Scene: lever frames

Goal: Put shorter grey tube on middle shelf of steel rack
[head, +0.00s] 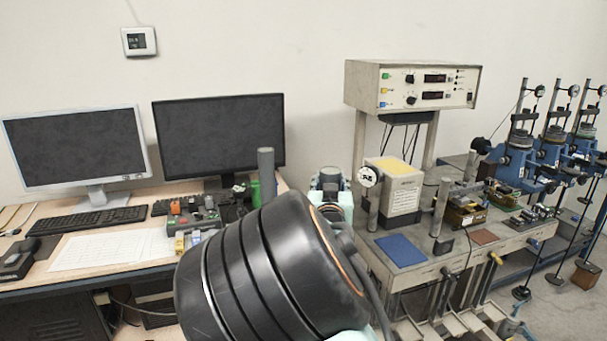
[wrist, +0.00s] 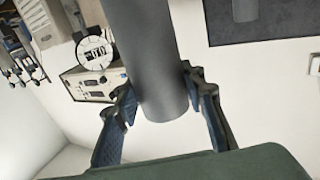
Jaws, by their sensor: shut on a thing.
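In the wrist view my gripper (wrist: 160,90) has one finger on each side of a plain grey tube (wrist: 150,45) and is shut on it. One end of this tube shows near the fingers; the other runs out of the top of the picture. A second grey cylinder (wrist: 245,10) shows in part against a dark screen. In the head view a grey tube (head: 266,170) stands upright behind my black arm link; I cannot tell whether it is the held one. My gripper is hidden there. I cannot make out a steel rack with a middle shelf.
A wooden desk (head: 130,262) with monitors (head: 220,135) and a keyboard (head: 87,220) is at left. At right a metal bench bears a white box (head: 400,193), grey posts (head: 441,207), a dial gauge (head: 369,177) and a blue mat (head: 401,251). Blue lever frames (head: 515,165) stand beyond.

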